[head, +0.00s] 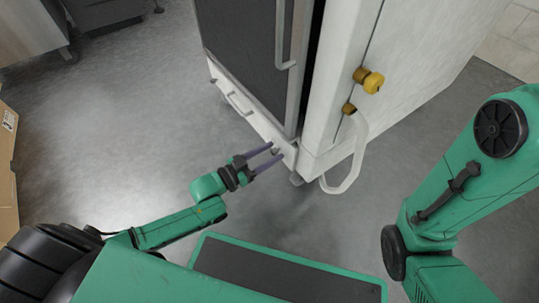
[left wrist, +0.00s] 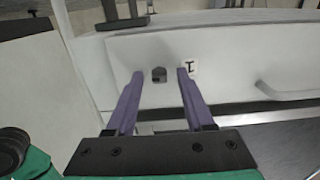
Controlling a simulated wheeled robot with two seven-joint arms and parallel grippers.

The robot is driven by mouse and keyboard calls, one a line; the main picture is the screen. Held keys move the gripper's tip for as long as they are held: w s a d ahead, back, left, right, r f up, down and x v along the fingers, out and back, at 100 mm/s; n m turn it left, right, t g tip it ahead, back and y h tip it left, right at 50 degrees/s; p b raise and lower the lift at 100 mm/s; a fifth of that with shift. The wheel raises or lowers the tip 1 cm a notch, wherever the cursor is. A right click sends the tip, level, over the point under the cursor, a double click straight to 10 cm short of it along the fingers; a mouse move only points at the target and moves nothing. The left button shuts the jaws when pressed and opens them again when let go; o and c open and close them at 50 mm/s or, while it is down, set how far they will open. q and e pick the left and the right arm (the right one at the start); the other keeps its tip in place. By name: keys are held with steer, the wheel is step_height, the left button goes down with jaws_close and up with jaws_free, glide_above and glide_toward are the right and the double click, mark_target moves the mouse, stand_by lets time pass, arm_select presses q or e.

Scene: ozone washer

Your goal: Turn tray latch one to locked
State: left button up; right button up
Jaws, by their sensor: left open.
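The tray front (head: 262,122) is a white panel low on the washer, and it fills the upper part of the left wrist view (left wrist: 230,60). Tray latch one (left wrist: 158,74) is a small dark knob on that panel, beside a white label marked like a "1" (left wrist: 191,68). My left gripper (head: 276,152) is open, with its purple fingertips at the panel. In the left wrist view the latch shows between the fingertips; I cannot tell whether they touch it. The latch's locked or unlocked position is unclear. My right gripper is out of view.
The tall washer (head: 420,60) has a dark door with a long handle (head: 284,40). Yellow fittings (head: 369,80) and a pale looped hose (head: 352,170) are on its right side. A cardboard box (head: 8,170) stands at far left. Grey floor is clear left of the washer.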

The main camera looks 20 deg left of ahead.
arm_select(q)
jaws_close()
